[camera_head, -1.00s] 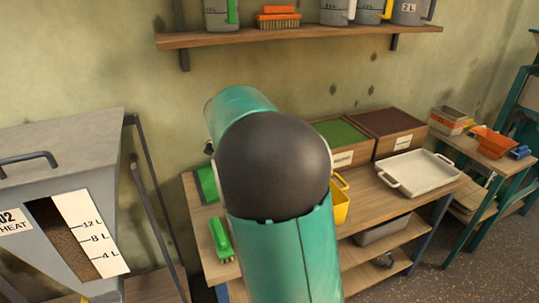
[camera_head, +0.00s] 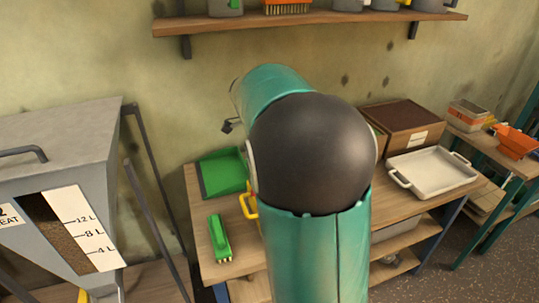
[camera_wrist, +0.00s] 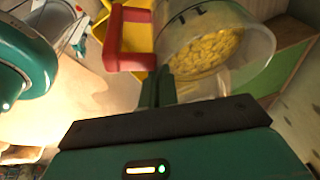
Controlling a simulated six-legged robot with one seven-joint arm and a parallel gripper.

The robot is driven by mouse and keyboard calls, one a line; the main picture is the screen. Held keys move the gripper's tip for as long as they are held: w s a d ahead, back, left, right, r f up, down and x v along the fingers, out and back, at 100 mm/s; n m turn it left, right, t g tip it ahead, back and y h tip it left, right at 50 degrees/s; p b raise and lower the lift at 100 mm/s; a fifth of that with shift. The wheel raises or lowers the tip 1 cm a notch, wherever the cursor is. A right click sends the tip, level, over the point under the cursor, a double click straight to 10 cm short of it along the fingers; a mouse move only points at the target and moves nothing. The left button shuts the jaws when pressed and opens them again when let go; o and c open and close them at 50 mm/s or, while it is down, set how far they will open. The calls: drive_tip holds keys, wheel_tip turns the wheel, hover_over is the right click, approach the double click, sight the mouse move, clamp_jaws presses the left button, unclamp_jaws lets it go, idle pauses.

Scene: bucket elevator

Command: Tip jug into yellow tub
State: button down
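The clear jug (camera_wrist: 245,72) with yellow grains in it fills the upper right of the wrist view. Its red handle (camera_wrist: 127,58) shows on its left side. My gripper (camera_wrist: 158,72) has its dark fingers close together against the jug beside the handle, and they look shut on it; the exact contact is partly hidden. The yellow tub (camera_wrist: 138,85) shows behind the handle in the wrist view. In the head view only a yellow handle of the tub (camera_head: 248,205) shows, left of my arm. My arm hides the jug and gripper there.
A green dustpan (camera_head: 222,175) and green brush (camera_head: 219,238) lie on the bench's left. A white tray (camera_head: 432,174) and a brown-filled box (camera_head: 405,122) are on the right. A grey hopper (camera_head: 60,150) stands left; a shelf (camera_head: 310,24) runs above.

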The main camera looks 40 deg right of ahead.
drive_tip(key=shift+d+r+t+y, duration=0.1)
drive_tip(key=shift+d+t+y, duration=0.15)
drive_tip(key=shift+t+y, duration=0.15)
drive_tip(key=s+d+f+m+t+y, duration=0.1)
drive_tip(key=s+d+f+t+y, duration=0.1)
drive_tip(key=f+t+y, duration=0.3)
drive_tip(key=s+d+f+m+t+y, duration=0.1)
drive_tip(key=s+f+t+y, duration=0.3)
drive_tip(key=t, duration=0.9)
drive_tip(key=shift+s+d+f+m+y, duration=0.2)
drive_tip(key=shift+d+f+m+y, duration=0.35)
drive_tip(key=shift+y, duration=0.55)
drive_tip(key=shift+d+r, duration=0.15)
drive_tip(key=shift+r, duration=0.1)
idle(0.4)
